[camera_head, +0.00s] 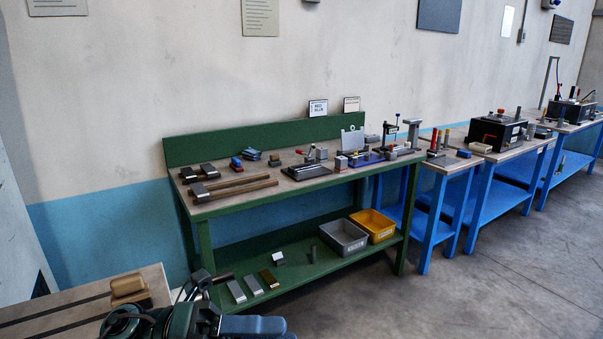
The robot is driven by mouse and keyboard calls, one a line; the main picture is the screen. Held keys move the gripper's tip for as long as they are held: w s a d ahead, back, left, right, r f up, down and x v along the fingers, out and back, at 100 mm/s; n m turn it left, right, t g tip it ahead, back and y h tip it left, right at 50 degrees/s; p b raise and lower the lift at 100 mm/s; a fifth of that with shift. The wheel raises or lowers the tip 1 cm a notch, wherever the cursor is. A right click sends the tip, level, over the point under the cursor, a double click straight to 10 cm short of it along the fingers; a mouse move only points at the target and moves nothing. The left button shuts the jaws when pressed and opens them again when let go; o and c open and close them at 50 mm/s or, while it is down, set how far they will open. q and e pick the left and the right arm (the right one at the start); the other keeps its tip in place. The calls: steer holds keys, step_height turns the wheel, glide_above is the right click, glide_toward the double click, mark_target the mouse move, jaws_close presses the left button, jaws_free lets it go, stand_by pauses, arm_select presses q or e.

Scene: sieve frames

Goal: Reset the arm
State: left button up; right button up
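Neither of my grippers can be made out in the head view, and no arm of mine can be told for certain. At the bottom edge, a dark green and blue-grey mechanical assembly (190,322) is cut off by the frame. I cannot tell what it is or whether any of it is mine.
A green workbench (240,202) holds tools and metal blocks. Its lower shelf carries a grey bin (343,238) and a yellow bin (373,225). Blue benches (480,200) stand to the right. A slotted table (60,310) is at lower left. The floor (500,285) at lower right is clear.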

arm_select(q)
steer(key=w+a+f+n+t+y, duration=0.35)
steer(key=f+n+t, duration=0.25)
steer(key=n+t, duration=0.6)
steer(key=w+a+f+n+t+y, duration=0.25)
steer(key=f+n+t+y, duration=0.35)
steer(key=n, duration=1)
steer(key=s+a+f+n+g+y, duration=0.2)
steer(key=s+f+n, duration=0.3)
steer(key=f, duration=0.4)
steer(key=s+a+f+n+g+y+p, duration=0.1)
steer(key=s+a+f+n+g+y, duration=0.1)
steer(key=s+f+n, duration=0.4)
step_height(320, 180, down, 4)
steer(key=s+g+y, duration=0.1)
steer(key=s+y, duration=0.1)
steer(key=shift+g+y, duration=0.3)
steer(key=shift+y, duration=0.05)
steer(key=shift+a+r, duration=0.1)
